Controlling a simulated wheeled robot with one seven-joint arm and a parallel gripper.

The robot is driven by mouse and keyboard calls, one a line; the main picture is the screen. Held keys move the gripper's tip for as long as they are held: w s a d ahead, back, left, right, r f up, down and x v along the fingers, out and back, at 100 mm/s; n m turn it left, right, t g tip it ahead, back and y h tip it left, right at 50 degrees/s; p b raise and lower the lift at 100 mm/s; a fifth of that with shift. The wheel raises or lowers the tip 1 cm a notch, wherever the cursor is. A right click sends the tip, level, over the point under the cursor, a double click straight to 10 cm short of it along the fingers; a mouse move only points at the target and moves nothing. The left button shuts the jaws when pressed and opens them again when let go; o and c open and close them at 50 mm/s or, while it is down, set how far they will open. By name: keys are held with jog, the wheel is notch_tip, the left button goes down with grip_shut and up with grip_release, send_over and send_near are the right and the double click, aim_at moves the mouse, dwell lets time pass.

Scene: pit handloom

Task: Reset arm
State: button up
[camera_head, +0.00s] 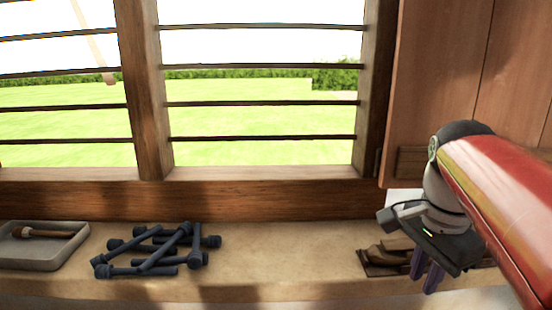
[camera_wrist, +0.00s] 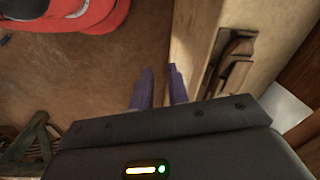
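My gripper (camera_head: 424,280) is at the right in the head view, pointing down in front of the ledge. Its two purple fingers stand apart with nothing between them. In the wrist view the fingers of my gripper (camera_wrist: 162,72) also show a gap, with brown ground beyond. My red arm comes in from the right edge of the head view.
A ledge (camera_head: 290,265) runs below the barred window. It holds a grey tray (camera_head: 40,257) with a wooden-handled tool, several dark bobbin-like pieces (camera_head: 150,250), and brown wooden pieces (camera_head: 385,257) beside my gripper. The ledge's middle is clear. A wooden shutter (camera_head: 430,60) hangs at right.

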jog(key=s+a+f+n+t, duration=0.4)
jog(key=s+a+f+n, duration=0.2)
jog(key=f+n, duration=0.5)
jog(key=a+n, duration=0.1)
jog(key=n, duration=0.2)
jog(key=shift+s+a+f+t, duration=0.2)
jog(key=shift+a+t, duration=0.1)
jog(key=shift+a, duration=0.05)
